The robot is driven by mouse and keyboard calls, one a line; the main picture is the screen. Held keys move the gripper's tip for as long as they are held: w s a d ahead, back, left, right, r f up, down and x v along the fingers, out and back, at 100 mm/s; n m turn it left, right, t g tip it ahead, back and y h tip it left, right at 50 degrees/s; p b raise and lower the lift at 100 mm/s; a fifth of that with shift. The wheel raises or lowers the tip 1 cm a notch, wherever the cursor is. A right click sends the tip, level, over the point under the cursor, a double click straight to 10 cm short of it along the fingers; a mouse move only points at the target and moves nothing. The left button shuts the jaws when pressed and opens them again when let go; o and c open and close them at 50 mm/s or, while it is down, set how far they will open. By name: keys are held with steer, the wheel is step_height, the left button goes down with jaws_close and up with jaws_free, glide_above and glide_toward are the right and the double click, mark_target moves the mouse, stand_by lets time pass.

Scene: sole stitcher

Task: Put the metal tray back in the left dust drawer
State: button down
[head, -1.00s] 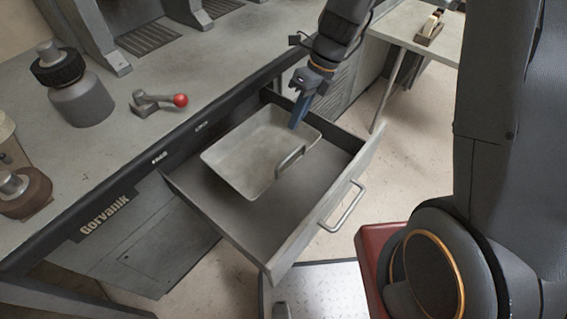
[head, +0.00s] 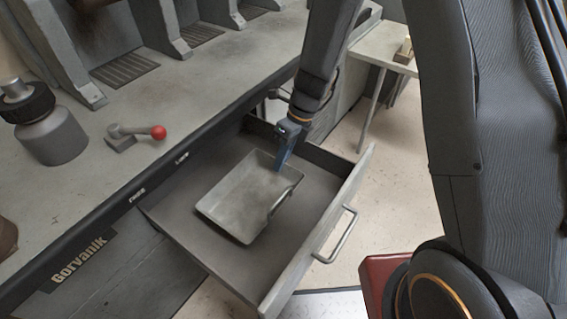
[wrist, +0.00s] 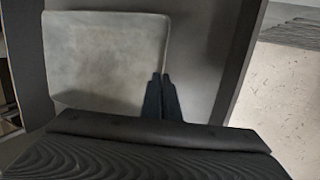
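The metal tray (head: 240,205) is a shallow grey box inside the open drawer (head: 190,245). It appears low in the drawer, but I cannot tell whether its base rests fully on the drawer floor. My gripper (head: 280,168) reaches down at the tray's far right corner. In the wrist view the fingers (wrist: 162,80) are almost together at the tray's right edge, and the tray (wrist: 105,55) fills the upper left. The fingers appear shut on its rim; the exact contact is hidden. The tray's handle side faces the drawer front.
The drawer's front panel with its bar handle (head: 335,236) stands out over the floor. The bench top (head: 185,85) overhangs the drawer's back and holds a red-knobbed lever (head: 138,134) and a bottle (head: 50,132). A red box (head: 380,278) is near the drawer front.

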steer(key=shift+f, duration=0.35)
steer(key=c, duration=2.5)
jaws_free()
steer(key=shift+f, duration=0.15)
steer(key=o, duration=0.5)
steer(key=p+v, duration=0.2)
steer(key=v, duration=1)
steer(key=s+d+r+n+h, duration=0.1)
steer(key=s+d+r+n, duration=0.3)
steer(key=n, duration=0.4)
steer(key=s+d+r+n+t+h, duration=0.1)
steer(key=s+d+r+n, duration=0.3)
steer(key=s+d+n, duration=0.3)
steer(key=s+d+r+n+h, duration=0.1)
steer(key=s+d+r+n, duration=0.3)
steer(key=n, duration=0.5)
steer(key=shift+s+d+t+h, duration=0.2)
steer(key=shift+s+d, duration=0.3)
steer(key=shift+s, duration=0.3)
steer(key=shift+s+d+t+h, duration=0.2)
steer(key=shift+s+d, duration=0.25)
steer(key=shift+s, duration=0.3)
